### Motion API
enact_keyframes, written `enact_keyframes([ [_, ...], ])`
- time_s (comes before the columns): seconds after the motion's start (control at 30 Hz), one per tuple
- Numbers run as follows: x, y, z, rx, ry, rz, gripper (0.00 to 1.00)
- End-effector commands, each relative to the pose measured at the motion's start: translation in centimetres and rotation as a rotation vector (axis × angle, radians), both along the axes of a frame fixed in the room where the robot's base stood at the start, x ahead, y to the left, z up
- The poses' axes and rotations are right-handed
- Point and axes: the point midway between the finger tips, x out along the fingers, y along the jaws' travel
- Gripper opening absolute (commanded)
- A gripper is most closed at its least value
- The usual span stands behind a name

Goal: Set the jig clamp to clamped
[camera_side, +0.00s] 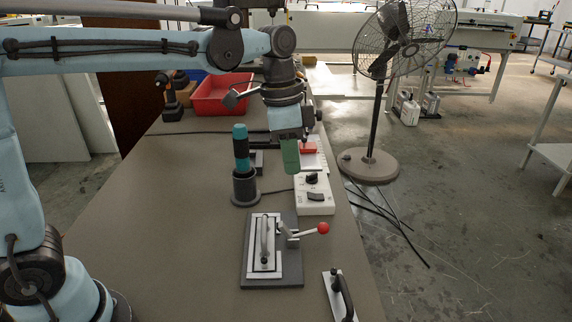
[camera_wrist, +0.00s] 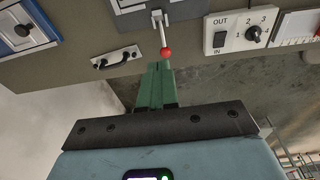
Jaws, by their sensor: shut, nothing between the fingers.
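In the wrist view the lever (camera_wrist: 161,30) and red ball (camera_wrist: 166,53) show at top centre, just beyond my fingertips. My gripper (camera_side: 291,170) has green fingers shut together and empty, pointing down. In the side view it hangs above the bench, behind the jig and apart from the lever. Its fingers also show in the wrist view (camera_wrist: 158,70).
A white control box (camera_side: 316,207) with a switch and knob stands behind the jig. A teal-topped tool stands in a dark holder (camera_side: 245,190). A plate with a black handle (camera_side: 345,293) lies at the bench's right edge. A red bin (camera_side: 222,106) sits farther back.

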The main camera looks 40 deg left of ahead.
Motion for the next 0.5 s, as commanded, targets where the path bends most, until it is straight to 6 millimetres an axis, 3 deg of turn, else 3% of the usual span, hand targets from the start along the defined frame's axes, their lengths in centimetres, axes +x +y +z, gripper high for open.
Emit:
enact_keyframes([
  [0.2, 1.7, -2.0, -0.1, 0.136, 0.114, 0.001, 0.0],
  [0.5, 2.4, -3.1, -0.2, 0.23, 0.172, 0.016, 0.0],
])
